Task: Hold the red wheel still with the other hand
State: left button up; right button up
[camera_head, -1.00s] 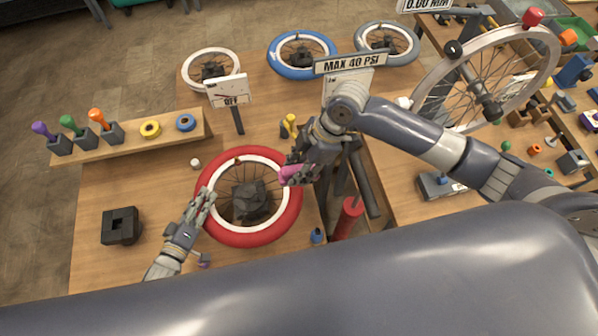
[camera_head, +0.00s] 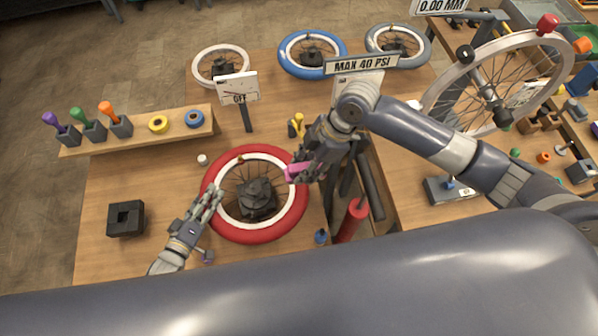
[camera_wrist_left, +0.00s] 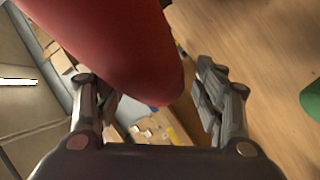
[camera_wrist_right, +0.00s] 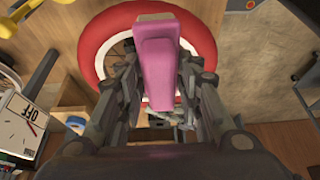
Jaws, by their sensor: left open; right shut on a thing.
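The red wheel (camera_head: 296,215), a red tyre with a white rim and dark hub, lies flat on the wooden bench. My left gripper (camera_head: 213,195) is at the wheel's left edge, with its fingers open. In the left wrist view, the red tyre (camera_wrist_left: 125,45) reaches between the two spread fingers (camera_wrist_left: 152,98); whether they touch it cannot be told. My right gripper (camera_head: 296,168) is shut on a pink tool (camera_wrist_right: 157,65), over the wheel's right edge. The tool's tip is at the red tyre in the head view; contact is unclear.
A black block (camera_head: 126,219) stands left of the wheel. The OFF gauge (camera_head: 238,90) stands behind it. A red cylinder (camera_head: 352,221) and a blue-capped bottle (camera_head: 320,237) are to the right. White, blue and grey wheels lie at the back.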

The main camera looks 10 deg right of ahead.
pick_arm(q)
jog(key=shift+r, duration=0.1)
jog(key=v, duration=1.2)
